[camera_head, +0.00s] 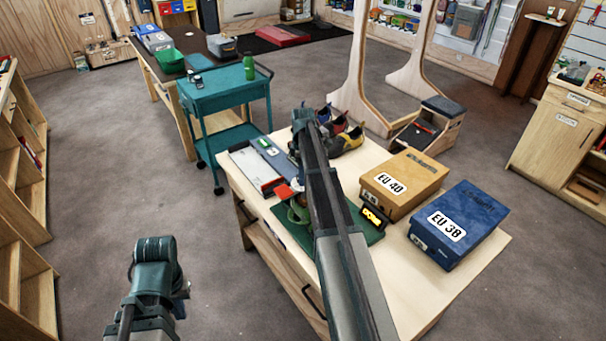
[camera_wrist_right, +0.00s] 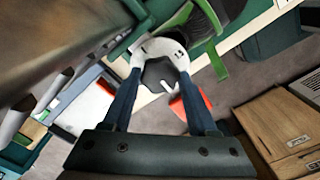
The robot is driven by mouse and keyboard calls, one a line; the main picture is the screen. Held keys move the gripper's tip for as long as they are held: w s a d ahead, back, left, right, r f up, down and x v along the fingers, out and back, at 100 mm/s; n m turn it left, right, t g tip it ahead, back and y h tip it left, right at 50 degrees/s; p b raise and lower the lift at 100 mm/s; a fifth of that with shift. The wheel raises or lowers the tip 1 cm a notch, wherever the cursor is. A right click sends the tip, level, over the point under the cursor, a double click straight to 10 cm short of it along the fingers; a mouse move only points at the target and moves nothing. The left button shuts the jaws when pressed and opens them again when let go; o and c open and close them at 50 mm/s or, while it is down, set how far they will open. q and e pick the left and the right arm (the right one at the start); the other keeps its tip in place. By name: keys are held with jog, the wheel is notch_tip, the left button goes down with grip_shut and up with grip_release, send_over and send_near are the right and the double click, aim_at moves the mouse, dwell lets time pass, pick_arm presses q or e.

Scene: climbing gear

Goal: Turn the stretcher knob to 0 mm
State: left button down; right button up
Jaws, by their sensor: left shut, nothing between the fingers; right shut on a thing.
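The stretcher knob (camera_wrist_right: 158,74) is dark grey with a white pointer mark, set in a white dial ring (camera_wrist_right: 178,50) in the right wrist view. My right gripper (camera_wrist_right: 161,80) is shut on the knob, one blue finger on each side. In the head view my right arm hides most of the stretcher and the knob. The stretcher's green base (camera_head: 362,226) lies on the table, with a small black display (camera_head: 371,216) showing orange digits too small to read. My left gripper (camera_head: 160,285) hangs at lower left, shut and empty, away from the table.
The wooden table (camera_head: 452,268) also holds a yellow EU 40 box (camera_head: 405,182), a blue EU 38 box (camera_head: 458,222), climbing shoes (camera_head: 347,138) and a grey tray (camera_head: 254,170). A teal trolley (camera_head: 226,92) stands behind. The floor left of the table is clear.

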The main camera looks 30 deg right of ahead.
jog(key=o, duration=1.4)
jog(key=shift+c, duration=0.2)
jog(key=shift+r, duration=0.1)
notch_tip(320, 180, up, 14)
jog(key=p, duration=1.4)
jog(key=shift+a+f, duration=0.1)
jog(key=shift+f, duration=0.15)
